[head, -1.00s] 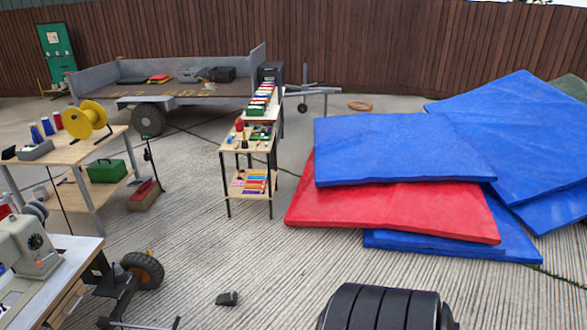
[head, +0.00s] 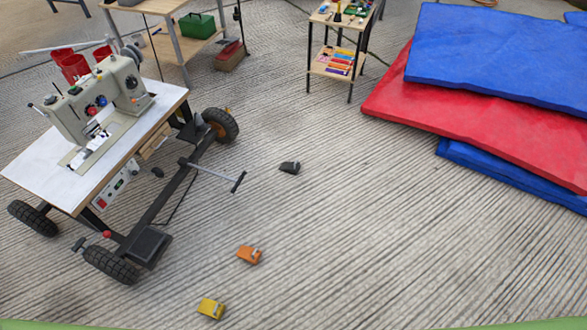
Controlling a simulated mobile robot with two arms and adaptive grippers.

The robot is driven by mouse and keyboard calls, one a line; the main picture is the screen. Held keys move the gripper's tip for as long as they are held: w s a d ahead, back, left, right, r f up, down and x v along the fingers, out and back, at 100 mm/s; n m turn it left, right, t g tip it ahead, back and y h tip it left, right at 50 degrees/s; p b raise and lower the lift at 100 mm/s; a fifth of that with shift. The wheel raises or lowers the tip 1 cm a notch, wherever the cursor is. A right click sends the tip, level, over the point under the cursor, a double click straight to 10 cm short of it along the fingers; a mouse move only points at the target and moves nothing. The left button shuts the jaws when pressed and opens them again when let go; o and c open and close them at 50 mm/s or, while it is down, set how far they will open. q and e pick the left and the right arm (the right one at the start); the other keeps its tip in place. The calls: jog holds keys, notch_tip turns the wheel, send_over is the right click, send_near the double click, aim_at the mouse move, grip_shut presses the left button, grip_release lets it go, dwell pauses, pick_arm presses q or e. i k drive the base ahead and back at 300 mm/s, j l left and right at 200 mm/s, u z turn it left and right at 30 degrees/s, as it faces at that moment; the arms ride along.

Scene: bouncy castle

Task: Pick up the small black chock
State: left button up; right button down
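The small black chock (head: 290,167) lies on the grooved concrete floor near the middle of the head view. It is to the right of the sewing machine cart's T-shaped handle and apart from it. An orange chock (head: 249,254) and a yellow chock (head: 211,308) lie nearer on the same floor. Neither of my grippers shows in the head view.
A wheeled cart (head: 170,105) with a sewing machine (head: 100,100) stands at the left. Stacked blue (head: 500,50) and red mats (head: 480,120) fill the upper right. A small shelf table (head: 332,68) stands at the back. Floor right of the chocks is clear.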

aim_at(292, 168)
jog(key=i+l+u, duration=0.5)
jog(key=i+l, duration=0.65)
